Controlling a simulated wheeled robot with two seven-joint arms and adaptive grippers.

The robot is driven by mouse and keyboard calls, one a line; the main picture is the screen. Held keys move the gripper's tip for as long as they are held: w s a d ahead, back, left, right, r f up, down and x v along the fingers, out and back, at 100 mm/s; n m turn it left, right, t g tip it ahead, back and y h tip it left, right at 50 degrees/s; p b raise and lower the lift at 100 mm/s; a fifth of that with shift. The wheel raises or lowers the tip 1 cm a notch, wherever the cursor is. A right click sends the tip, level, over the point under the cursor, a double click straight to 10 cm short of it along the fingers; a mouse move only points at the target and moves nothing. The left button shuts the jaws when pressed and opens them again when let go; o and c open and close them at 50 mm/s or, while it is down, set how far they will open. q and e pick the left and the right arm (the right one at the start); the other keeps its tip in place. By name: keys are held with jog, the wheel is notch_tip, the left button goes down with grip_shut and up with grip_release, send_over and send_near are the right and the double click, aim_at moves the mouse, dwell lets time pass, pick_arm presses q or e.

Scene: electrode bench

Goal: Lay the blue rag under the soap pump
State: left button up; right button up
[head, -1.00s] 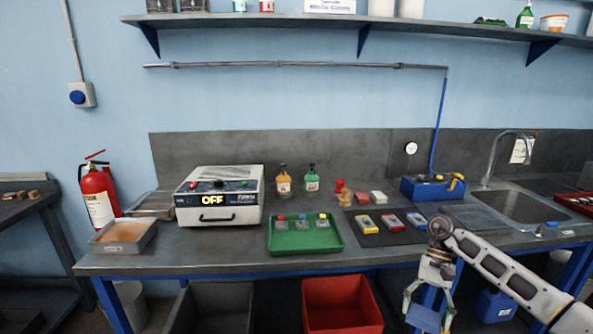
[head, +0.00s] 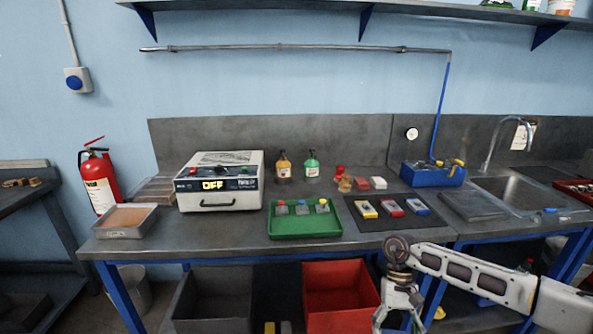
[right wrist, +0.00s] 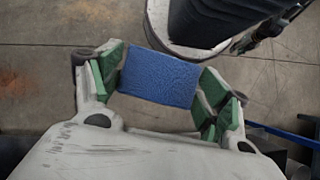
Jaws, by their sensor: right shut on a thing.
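The blue rag (right wrist: 160,77) is a small flat blue piece between the green-padded fingers of my right gripper (right wrist: 161,70) in the right wrist view, with the floor below it. Two pump bottles stand at the back of the bench, an amber one (head: 283,168) and a green one (head: 312,168). I cannot tell which is the soap pump. My left gripper is not in view.
A green tray (head: 306,231) with several small blocks lies in front of the bottles. A white device reading OFF (head: 220,184) stands left of them. A dark mat (head: 388,228) holds coloured blocks. A red bin (head: 340,312) is under the bench (head: 180,238).

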jog(key=shift+w+a+n, duration=0.3)
jog(key=shift+a, duration=0.1)
jog(key=shift+w+a+r+h, duration=0.3)
jog(key=shift+w+a+r, duration=0.05)
jog(key=shift+w+r, duration=0.15)
jog(key=w+a+r+n, duration=0.1)
jog(key=w+a+r, duration=0.1)
jog(key=w+r, duration=0.3)
notch_tip(320, 180, up, 2)
jog(key=shift+r, duration=0.1)
